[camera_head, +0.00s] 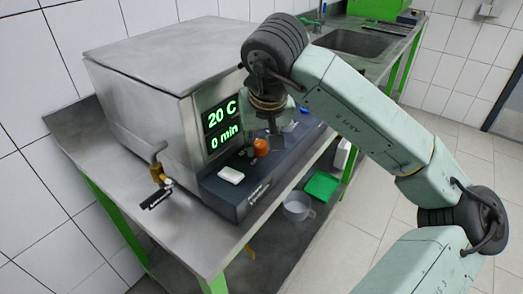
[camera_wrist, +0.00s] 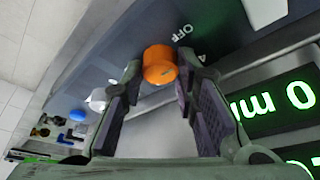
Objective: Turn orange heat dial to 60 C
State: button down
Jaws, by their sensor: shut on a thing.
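The orange heat dial (camera_head: 261,147) sits on the dark control panel (camera_head: 245,205) at the front of the metal bath. It also shows in the wrist view (camera_wrist: 160,66), between the tips of my gripper (camera_wrist: 158,72). The two fingers are shut on the dial from either side. In the head view my gripper (camera_head: 272,132) comes down from above and partly hides the panel. The display (camera_head: 221,125) reads 20 C and 0 min. An OFF marking (camera_wrist: 181,33) shows on the panel beside the dial.
A white block-like part (camera_head: 230,174) sits on the panel left of the dial. A brass tap (camera_head: 158,172) sticks out at the bath's lower left. A green tray (camera_head: 321,186) and a clear jug (camera_head: 298,207) are on the lower shelf. A sink (camera_head: 350,41) lies behind.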

jog(key=m+h+b, duration=0.1)
jog(key=m+b, duration=0.1)
jog(key=shift+f+m, duration=0.15)
jog(key=shift+m, duration=0.15)
jog(key=shift+a+m+h+b, duration=0.15)
jog(key=shift+m+h+b, duration=0.6)
jog(key=shift+m, duration=0.85)
jog(key=c, duration=1.2)
grip_release()
jog(key=shift+c, duration=0.2)
jog(key=shift+r, duration=0.2)
